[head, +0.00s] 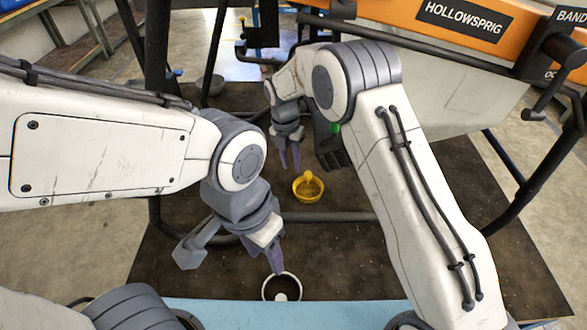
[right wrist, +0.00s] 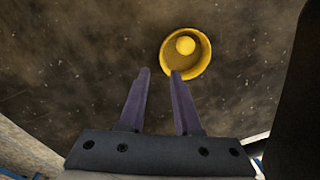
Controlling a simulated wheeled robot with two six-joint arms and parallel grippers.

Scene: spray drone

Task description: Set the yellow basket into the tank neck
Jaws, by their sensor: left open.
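The yellow basket (head: 308,194) is round, with a yellow knob-like piece in its middle, and sits on the dark brown floor mat. My right gripper (head: 290,165) is just beyond it in the head view, pointing down. In the right wrist view the basket (right wrist: 205,64) shows past the fingertips. My right gripper (right wrist: 160,73) is open and empty, and its right fingertip overlaps the basket's edge in the picture. My left gripper (head: 277,269) is open, low in the head view, above a white-rimmed dark round thing (head: 265,292). I cannot tell whether this is the tank neck.
An orange and white machine (head: 450,100) with black tube legs stands at the upper right. A black bar (head: 335,217) crosses between the basket and my left gripper. A light blue surface (head: 240,312) lies at the front. The mat left of the basket looks bare.

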